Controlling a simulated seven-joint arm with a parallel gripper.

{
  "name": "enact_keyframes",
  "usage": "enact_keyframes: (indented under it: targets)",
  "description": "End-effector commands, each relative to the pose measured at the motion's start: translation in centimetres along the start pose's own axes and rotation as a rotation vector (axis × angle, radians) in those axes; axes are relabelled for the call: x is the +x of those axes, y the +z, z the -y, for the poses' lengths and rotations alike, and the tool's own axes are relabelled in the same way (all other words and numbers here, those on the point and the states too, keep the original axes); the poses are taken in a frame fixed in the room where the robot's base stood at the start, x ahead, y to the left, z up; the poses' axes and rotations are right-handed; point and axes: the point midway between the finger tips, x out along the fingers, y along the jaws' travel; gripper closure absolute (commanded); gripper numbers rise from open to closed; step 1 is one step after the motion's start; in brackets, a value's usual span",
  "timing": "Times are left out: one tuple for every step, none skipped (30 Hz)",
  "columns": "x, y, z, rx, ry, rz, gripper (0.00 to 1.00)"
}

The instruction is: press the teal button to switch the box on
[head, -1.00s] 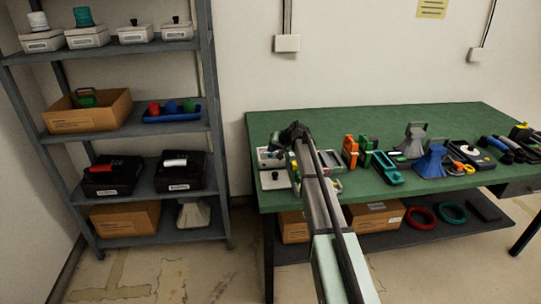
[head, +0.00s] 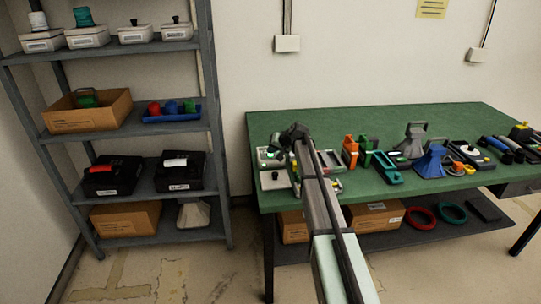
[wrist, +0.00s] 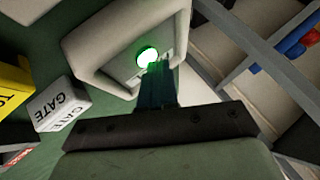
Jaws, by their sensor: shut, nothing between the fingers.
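A pale grey box (wrist: 100,48) is at the top of the wrist view, with a round lit part (wrist: 147,54) glowing white and green on its recessed face. I cannot tell whether the glow is the teal button itself or a lamp beside it. My gripper (wrist: 152,70) is shut and empty, its fingertips at the lower edge of the glow, tinted teal. Contact is hidden by the fingers and the glare. In the head view the box (head: 265,154) is at the table's left end, partly behind my arm, with a pale green glow.
In the wrist view a white block marked GATE (wrist: 60,103) and a yellow block (wrist: 12,85) stand left of the box. The green table (head: 420,115) holds several tools and devices to the right. A grey shelf (head: 155,142) stands to the left.

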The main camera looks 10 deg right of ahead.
Motion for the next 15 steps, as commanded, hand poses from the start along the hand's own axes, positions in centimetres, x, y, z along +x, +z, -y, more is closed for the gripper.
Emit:
enact_keyframes:
  targets:
    - [-0.16, -0.11, 0.11, 0.0, 0.0, 0.0, 1.0]
    - [-0.23, -0.17, 0.16, 0.0, 0.0, 0.0, 1.0]
    - [-0.32, -0.23, 0.23, 0.0, 0.0, 0.0, 1.0]
    - [-0.36, -0.26, 0.26, 0.0, 0.0, 0.0, 1.0]
    - [-0.38, -0.28, 0.27, 0.0, 0.0, 0.0, 1.0]
    - [-0.4, -0.29, 0.28, 0.0, 0.0, 0.0, 1.0]
    - [-0.39, -0.28, 0.28, 0.0, 0.0, 0.0, 1.0]
    - [-0.39, -0.28, 0.28, 0.0, 0.0, 0.0, 1.0]
    - [-0.38, -0.28, 0.27, 0.0, 0.0, 0.0, 1.0]
    - [-0.38, -0.27, 0.27, 0.0, 0.0, 0.0, 1.0]
    - [-0.38, -0.27, 0.27, 0.0, 0.0, 0.0, 1.0]
    - [-0.39, -0.28, 0.28, 0.0, 0.0, 0.0, 1.0]
    - [-0.41, -0.3, 0.29, 0.0, 0.0, 0.0, 1.0]
    - [-0.44, -0.32, 0.32, 0.0, 0.0, -0.001, 1.0]
    - [-0.51, -0.39, 0.37, 0.0, 0.0, -0.001, 1.0]
